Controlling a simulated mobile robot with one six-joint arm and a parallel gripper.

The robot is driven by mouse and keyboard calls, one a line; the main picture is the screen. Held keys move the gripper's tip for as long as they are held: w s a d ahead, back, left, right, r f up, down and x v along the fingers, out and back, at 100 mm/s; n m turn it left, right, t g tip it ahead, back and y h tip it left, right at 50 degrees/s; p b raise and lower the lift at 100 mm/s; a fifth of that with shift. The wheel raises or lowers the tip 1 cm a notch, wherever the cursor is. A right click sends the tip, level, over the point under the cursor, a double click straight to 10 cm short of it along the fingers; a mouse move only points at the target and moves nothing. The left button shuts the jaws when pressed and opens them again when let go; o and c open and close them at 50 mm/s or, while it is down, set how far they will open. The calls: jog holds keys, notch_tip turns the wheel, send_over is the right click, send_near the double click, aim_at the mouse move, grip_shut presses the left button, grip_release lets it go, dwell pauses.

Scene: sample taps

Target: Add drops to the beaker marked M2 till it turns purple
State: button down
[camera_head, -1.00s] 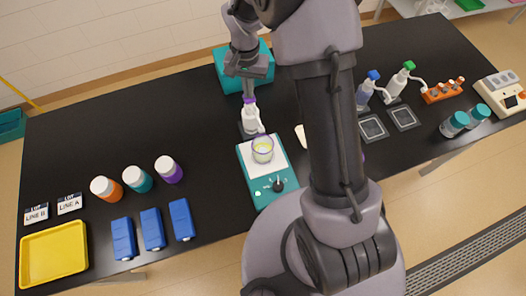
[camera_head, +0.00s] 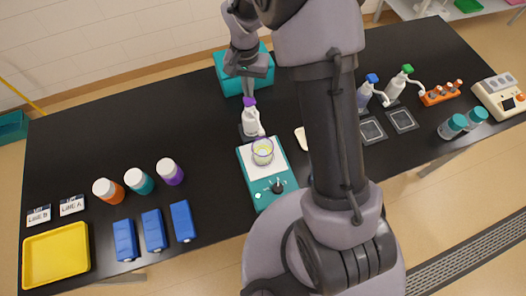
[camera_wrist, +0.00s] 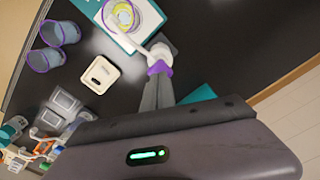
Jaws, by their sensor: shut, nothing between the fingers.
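A clear purple-rimmed beaker (camera_head: 263,151) with pale yellow liquid stands on the white top of a teal stirrer (camera_head: 258,196). It also shows in the wrist view (camera_wrist: 120,14). No M2 mark is readable. A white tap bottle (camera_head: 250,121) with a purple top (camera_wrist: 159,68) stands just behind the stirrer, its spout toward the beaker. My gripper (camera_head: 248,94) is shut and empty, pointing down with its fingertips at the purple top. In the wrist view the fingertips (camera_wrist: 158,80) are at or very near that top; contact is unclear.
Tap bottles with blue (camera_head: 366,92) and green (camera_head: 400,84) tops stand to the right, behind dark square pads (camera_head: 371,130). Purple-rimmed empty beakers (camera_wrist: 45,58) and a white tile (camera_wrist: 100,74) show in the wrist view. A teal box (camera_head: 232,82) is behind my gripper.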

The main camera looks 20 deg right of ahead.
dwell(0.5)
notch_tip(320, 180, up, 6)
jog(key=p, duration=0.4)
jog(key=shift+f, duration=0.1)
